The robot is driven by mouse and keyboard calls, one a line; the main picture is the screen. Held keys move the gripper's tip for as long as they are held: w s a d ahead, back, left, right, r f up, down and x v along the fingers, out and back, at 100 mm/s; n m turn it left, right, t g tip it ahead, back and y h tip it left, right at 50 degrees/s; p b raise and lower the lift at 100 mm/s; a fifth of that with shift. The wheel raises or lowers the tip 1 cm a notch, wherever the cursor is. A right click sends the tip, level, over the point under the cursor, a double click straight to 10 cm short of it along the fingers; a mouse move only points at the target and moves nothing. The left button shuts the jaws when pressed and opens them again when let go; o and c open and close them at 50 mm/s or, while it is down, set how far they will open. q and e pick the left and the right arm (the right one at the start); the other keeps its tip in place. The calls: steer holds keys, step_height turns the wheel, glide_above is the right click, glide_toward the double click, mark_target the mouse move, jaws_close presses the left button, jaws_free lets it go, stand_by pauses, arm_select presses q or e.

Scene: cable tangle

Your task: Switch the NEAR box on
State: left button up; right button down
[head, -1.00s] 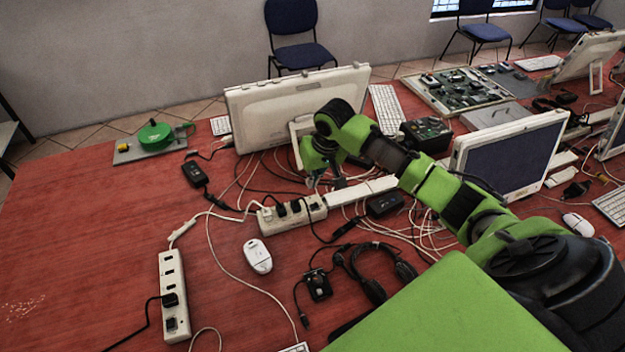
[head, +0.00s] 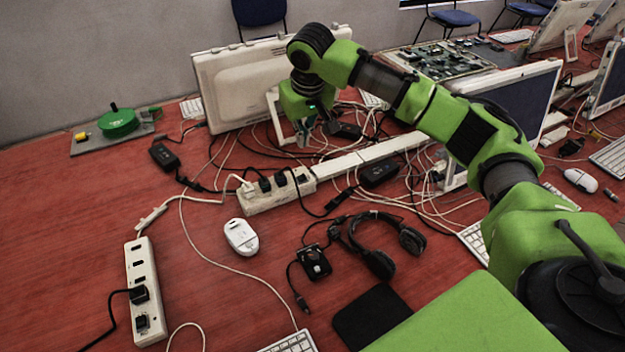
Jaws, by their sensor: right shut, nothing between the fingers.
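Two white power strips with sockets lie on the red table. The nearer one (head: 143,285) stands at the lower left with a black plug in it, and I take it as the NEAR box, though no label is readable. The farther strip (head: 277,192) lies near the middle with black plugs along it. The switch state of either strip is too small to tell. My right gripper (head: 303,138) points down, shut and empty, above the cables behind the farther strip and well away from the nearer one. My left gripper is out of view.
White cables tangle around a long white trunking (head: 375,157). A monitor (head: 240,85) stands behind my right gripper. A white mouse (head: 241,237), black headphones (head: 378,262) and a black adapter (head: 164,156) lie around.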

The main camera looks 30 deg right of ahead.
mark_target(303, 175)
steer(key=shift+d, duration=0.1)
stand_by(0.3)
steer(key=x, duration=0.4)
steer(key=p+x, duration=0.1)
steer(key=x, duration=0.4)
steer(key=s+x, duration=0.1)
steer(key=x, duration=0.3)
steer(key=shift+d+f, duration=0.2)
steer(key=shift+f, duration=0.3)
steer(key=shift+p, duration=0.3)
